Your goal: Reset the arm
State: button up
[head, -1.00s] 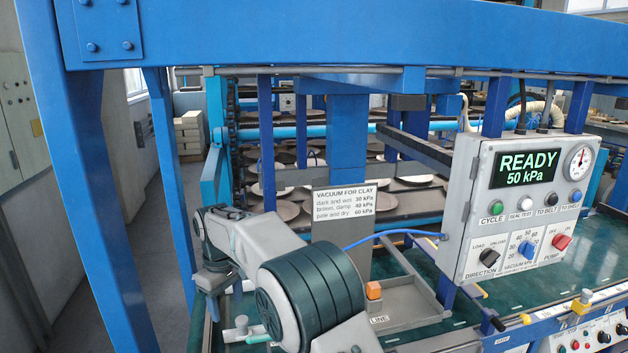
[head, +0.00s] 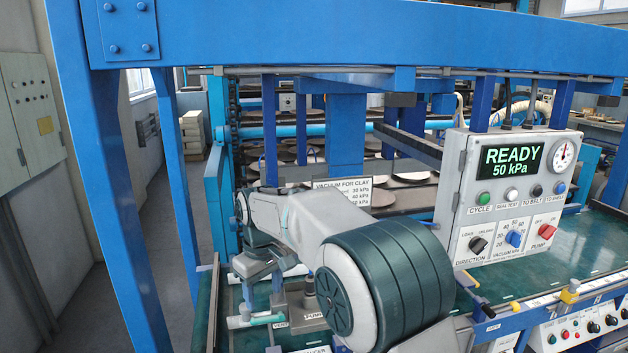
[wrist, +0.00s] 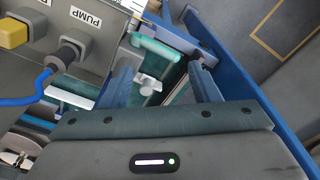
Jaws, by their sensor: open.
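My arm (head: 385,285) reaches forward over the teal bench in the head view, bent at a large dark green joint. My gripper (wrist: 163,78) is open in the wrist view, its two fingers apart. A teal bar (wrist: 158,48) and a small pale fitting (wrist: 147,84) show beyond and between the fingers. I see nothing held. In the head view the gripper end is small and partly hidden by the arm, above a teal-handled fitting (head: 262,320).
A control panel (head: 512,195) reading READY 50 kPa stands right of my arm. A blue frame post (head: 110,190) and overhead beam (head: 350,35) bound the space. The arm partly covers a vacuum sign (head: 352,182). A grey pump box (wrist: 95,45) with a blue hose (wrist: 25,101) lies near the gripper.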

jog(key=s+d+r+m+t, duration=0.1)
jog(key=s+d+r+m, duration=0.15)
jog(key=s+d, duration=0.45)
jog(key=s+d+r+m+t, duration=0.1)
jog(key=s+d+r+m, duration=0.2)
jog(key=d, duration=0.7)
jog(key=s+d+f+m, duration=0.2)
jog(key=s+d, duration=0.2)
jog(key=s, duration=0.4)
jog(key=s+d+f+m+t, duration=0.1)
jog(key=s+d+f+m, duration=0.1)
jog(key=s+d, duration=0.3)
jog(key=s+f, duration=0.1)
jog(key=s, duration=0.1)
jog(key=shift+s, duration=0.4)
jog(key=c, duration=0.4)
jog(key=shift+a, duration=0.15)
jog(key=shift+c, duration=0.2)
